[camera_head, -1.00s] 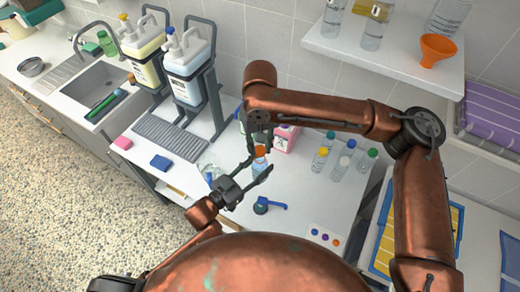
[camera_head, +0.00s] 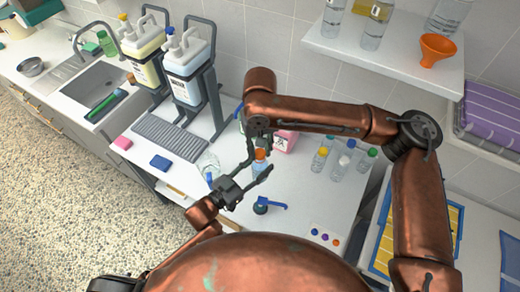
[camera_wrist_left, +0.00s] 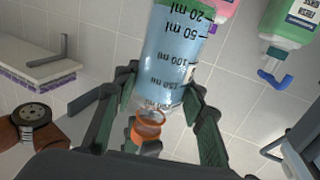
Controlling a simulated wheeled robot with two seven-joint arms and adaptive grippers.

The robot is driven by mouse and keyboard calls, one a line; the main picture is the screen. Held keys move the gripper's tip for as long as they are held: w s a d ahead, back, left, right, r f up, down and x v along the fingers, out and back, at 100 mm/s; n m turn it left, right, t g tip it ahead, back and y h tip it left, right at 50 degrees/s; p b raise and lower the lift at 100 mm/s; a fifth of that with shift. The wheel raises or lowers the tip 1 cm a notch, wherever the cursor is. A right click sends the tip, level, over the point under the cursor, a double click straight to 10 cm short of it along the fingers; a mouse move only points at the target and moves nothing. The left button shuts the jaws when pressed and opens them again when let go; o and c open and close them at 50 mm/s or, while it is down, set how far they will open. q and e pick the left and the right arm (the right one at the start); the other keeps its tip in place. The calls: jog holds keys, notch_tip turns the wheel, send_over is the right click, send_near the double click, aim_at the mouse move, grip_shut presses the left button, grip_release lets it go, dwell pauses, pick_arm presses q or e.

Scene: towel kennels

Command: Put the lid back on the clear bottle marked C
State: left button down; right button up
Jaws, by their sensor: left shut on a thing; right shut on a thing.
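My left gripper (camera_head: 252,172) is shut on a clear bottle (camera_head: 259,168) with blue liquid, holding it above the white counter. In the left wrist view the bottle (camera_wrist_left: 172,58) shows ml marks between the fingers of the left gripper (camera_wrist_left: 162,100); no letter C can be read. An orange lid (camera_head: 260,153) is at the bottle's mouth, and it also shows in the left wrist view (camera_wrist_left: 147,134). My right gripper (camera_head: 262,141) is above, shut on the orange lid. I cannot tell whether the lid is seated.
Several capped bottles (camera_head: 343,160) stand right of the grippers, and a pink container (camera_head: 286,143) behind. A blue-handled tool (camera_head: 270,205) lies in front. A clear jug (camera_head: 208,164) stands left, near the dispenser rack (camera_head: 213,95). Shelf (camera_head: 385,62) above right.

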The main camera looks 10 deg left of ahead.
jog(key=shift+f, duration=0.55)
jog(key=m, duration=0.4)
jog(key=shift+m, duration=0.4)
jog(key=m, duration=0.3)
jog(key=shift+a+m, duration=0.1)
jog(key=shift+m, duration=0.2)
jog(key=m, duration=0.5)
jog(key=shift+m, duration=0.3)
jog(key=m, duration=0.5)
jog(key=shift+a+m, duration=0.1)
jog(key=shift+m, duration=0.2)
jog(key=o, duration=0.7)
jog(key=shift+c, duration=0.2)
